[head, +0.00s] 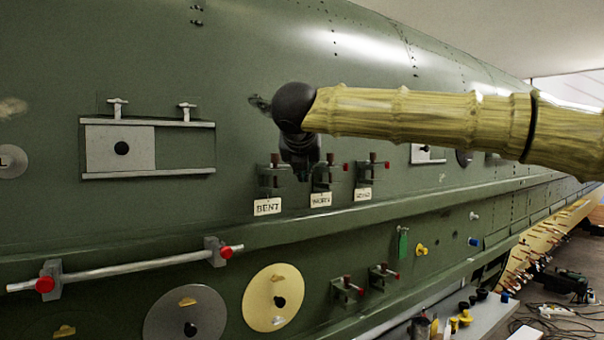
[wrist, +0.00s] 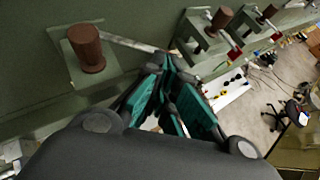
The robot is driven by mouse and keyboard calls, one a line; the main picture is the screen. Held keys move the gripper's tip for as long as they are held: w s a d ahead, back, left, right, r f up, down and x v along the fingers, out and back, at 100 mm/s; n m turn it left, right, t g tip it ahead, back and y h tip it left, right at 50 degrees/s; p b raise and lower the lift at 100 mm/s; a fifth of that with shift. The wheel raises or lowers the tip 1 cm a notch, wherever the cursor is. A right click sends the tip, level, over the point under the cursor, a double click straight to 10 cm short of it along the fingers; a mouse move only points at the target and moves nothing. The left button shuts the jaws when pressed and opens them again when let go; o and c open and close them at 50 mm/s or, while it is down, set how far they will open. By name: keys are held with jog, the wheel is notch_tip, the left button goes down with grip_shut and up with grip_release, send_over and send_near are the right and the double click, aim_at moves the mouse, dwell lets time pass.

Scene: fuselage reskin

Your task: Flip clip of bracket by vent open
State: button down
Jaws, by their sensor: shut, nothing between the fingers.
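Three clamp-like brackets with brown knobs stand in a row on the green fuselage. The left one (head: 270,177) has a tag reading BENT (head: 267,206). The middle bracket (head: 325,179) and right bracket (head: 368,176) also carry tags; the right one shows a red-tipped lever. My gripper (head: 301,176) is shut and empty, between the left and middle brackets in the head view. In the wrist view, the gripper's teal fingers (wrist: 166,72) are together beside the end of a silver lever (wrist: 122,42) from the left bracket (wrist: 88,52). I cannot tell whether they touch. No vent is clearly identifiable.
A railed sliding panel (head: 118,149) with two T-handles is left of the row. Below are a ledge, a rod with red ends (head: 130,268), round discs (head: 272,297) and two lower brackets (head: 346,291). A bench (head: 470,315) with small items stands lower right.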

jog(key=shift+w+d+n+y+b, duration=0.35)
jog(key=shift+w+n+y, duration=0.05)
jog(key=shift+w, duration=0.3)
jog(key=shift+s+a+b, duration=0.35)
jog(key=shift+s+a, duration=0.15)
jog(key=shift+s, duration=0.1)
jog(key=shift+d, duration=0.1)
